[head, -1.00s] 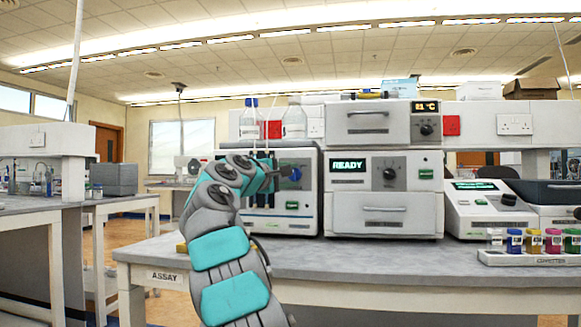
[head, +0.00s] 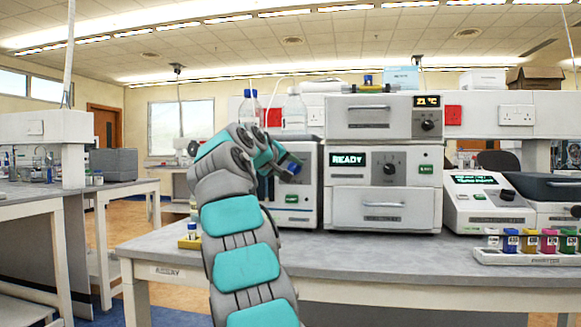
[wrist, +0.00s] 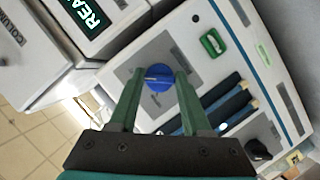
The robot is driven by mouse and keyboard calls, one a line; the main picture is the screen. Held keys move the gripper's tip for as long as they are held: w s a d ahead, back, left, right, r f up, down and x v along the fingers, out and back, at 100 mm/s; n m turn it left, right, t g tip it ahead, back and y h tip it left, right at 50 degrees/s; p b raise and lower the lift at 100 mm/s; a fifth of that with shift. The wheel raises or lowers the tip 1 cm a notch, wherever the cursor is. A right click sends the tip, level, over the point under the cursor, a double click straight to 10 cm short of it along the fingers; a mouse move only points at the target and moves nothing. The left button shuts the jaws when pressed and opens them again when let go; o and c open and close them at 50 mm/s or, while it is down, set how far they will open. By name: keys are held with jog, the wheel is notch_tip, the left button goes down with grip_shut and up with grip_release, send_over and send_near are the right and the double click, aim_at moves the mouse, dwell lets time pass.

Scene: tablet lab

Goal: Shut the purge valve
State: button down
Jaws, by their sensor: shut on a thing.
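The blue round knob of the purge valve (wrist: 158,78) is on the front panel of a white instrument (head: 312,190). In the wrist view it sits between the two green fingers, with a pale line across its face running nearly level in the picture. It also shows in the head view (head: 294,168), partly behind my arm. My gripper (wrist: 159,74) is shut on this knob, one finger on each side. The arm hides much of the instrument's left front in the head view.
A black knob (wrist: 258,150) is farther off. The READY instrument (head: 383,190) stands just right. Bottles (head: 294,112) stand above.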

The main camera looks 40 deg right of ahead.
jog(key=shift+f+m, duration=0.15)
jog(key=shift+m, duration=0.15)
dwell(0.4)
jog(key=shift+c, duration=1.8)
grip_release()
jog(key=v, duration=0.7)
jog(key=shift+s+a+r+b, duration=0.25)
jog(key=shift+a+b, duration=0.05)
jog(key=shift+b, duration=0.05)
